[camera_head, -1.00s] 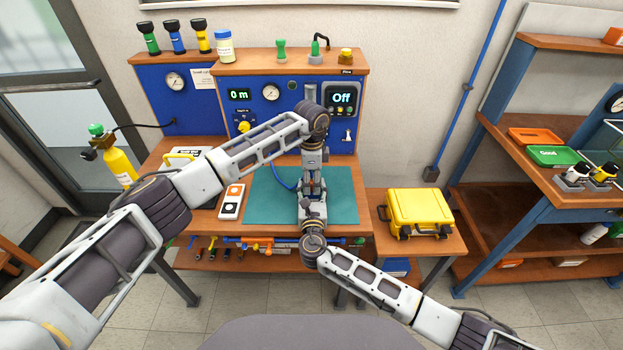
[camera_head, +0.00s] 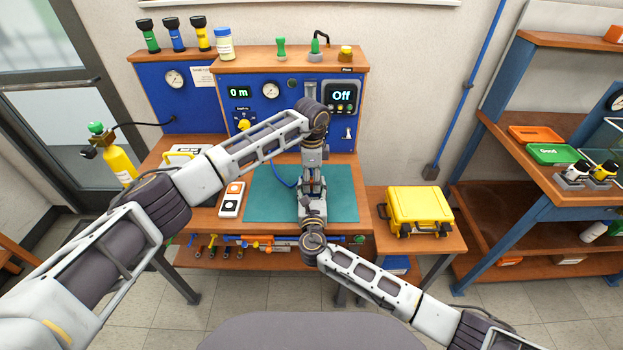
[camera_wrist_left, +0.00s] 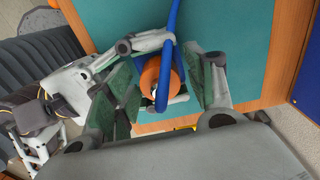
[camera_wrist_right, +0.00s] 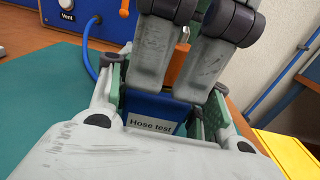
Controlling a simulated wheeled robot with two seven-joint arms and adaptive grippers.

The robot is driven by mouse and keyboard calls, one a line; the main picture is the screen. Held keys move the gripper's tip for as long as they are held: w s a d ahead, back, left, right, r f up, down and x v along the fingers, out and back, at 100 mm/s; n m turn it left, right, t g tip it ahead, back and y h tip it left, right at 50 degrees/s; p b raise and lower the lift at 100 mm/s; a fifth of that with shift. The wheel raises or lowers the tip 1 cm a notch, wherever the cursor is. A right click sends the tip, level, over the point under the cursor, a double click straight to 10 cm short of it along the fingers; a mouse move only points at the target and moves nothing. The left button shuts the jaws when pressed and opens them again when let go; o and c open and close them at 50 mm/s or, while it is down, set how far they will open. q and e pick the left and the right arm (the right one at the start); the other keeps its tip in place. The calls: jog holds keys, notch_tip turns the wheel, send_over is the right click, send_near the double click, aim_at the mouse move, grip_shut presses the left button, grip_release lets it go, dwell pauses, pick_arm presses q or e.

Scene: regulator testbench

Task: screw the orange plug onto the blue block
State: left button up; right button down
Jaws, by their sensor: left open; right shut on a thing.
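The orange plug (camera_wrist_left: 152,78) shows in the left wrist view between the spread green-padded fingers of my left gripper (camera_wrist_left: 165,85). These fingers are open and stand apart from it on both sides. In the right wrist view the plug (camera_wrist_right: 179,62) is at the top of the blue block (camera_wrist_right: 150,106), partly hidden by the left fingers. I cannot tell whether its thread is engaged. My right gripper (camera_wrist_right: 163,108) is shut on the blue block, labelled "Hose test". In the head view my left gripper (camera_head: 313,183) is directly above my right, and both hide the plug and block.
The teal mat (camera_head: 262,200) lies around the grippers, with free room on both sides. A white box with buttons (camera_head: 232,199) is left of it. A yellow case (camera_head: 420,207) stands on the right side table.

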pick_arm(q)
jog(key=shift+r, duration=2.3)
jog(key=shift+o, duration=0.2)
jog(key=o, duration=0.5)
jog(key=shift+r, duration=5.95)
pick_arm(e)
jog(key=c, duration=0.6)
grip_release()
jog(key=shift+s, duration=0.15)
